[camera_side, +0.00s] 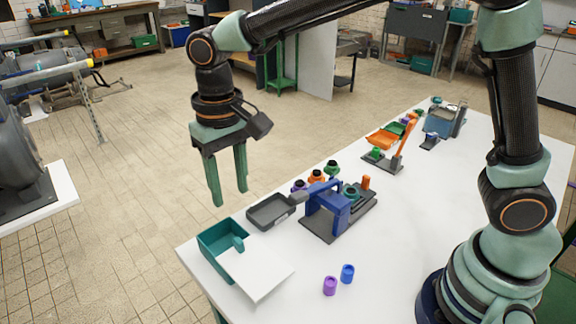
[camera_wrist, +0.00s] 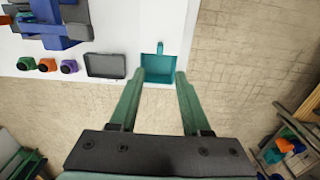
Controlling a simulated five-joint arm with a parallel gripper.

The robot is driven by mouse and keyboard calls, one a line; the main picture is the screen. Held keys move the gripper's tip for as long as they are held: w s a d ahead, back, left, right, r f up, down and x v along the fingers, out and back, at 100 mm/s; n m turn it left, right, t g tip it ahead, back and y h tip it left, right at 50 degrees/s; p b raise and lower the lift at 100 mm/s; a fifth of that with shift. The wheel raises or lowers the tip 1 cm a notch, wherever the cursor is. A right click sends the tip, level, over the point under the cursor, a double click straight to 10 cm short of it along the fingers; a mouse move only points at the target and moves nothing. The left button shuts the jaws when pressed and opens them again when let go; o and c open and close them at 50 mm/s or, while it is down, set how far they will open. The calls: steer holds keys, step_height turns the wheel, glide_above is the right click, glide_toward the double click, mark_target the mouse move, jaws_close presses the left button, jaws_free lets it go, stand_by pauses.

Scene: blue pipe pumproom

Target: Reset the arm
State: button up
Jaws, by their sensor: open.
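My gripper (camera_side: 228,188) hangs from the raised arm, its two green fingers pointing down and spread apart. In the side view it is above and past the far left edge of the white table (camera_side: 400,215). Nothing is between the fingers. In the wrist view my gripper (camera_wrist: 158,85) shows both green fingers apart, with the teal open box (camera_wrist: 160,68) on the table seen between and beyond their tips. My arm reaches up from its base at the right of the table and across to the left.
On the table are the teal box (camera_side: 222,238) with a white panel beside it, a grey tray (camera_side: 268,212), a blue fixture (camera_side: 328,210), purple (camera_side: 330,286) and blue (camera_side: 347,274) cylinders, and an orange-and-green stand (camera_side: 388,143). Tiled floor is clear left of the table.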

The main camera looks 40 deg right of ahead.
steer(key=s+d+r+t, duration=0.2)
steer(key=s+d, duration=0.2)
steer(key=d, duration=0.6)
steer(key=s+d+r+t, duration=0.3)
steer(key=s+d, duration=0.2)
steer(key=d, duration=0.6)
steer(key=shift+d+r+t, duration=0.25)
steer(key=shift+r+t, duration=0.05)
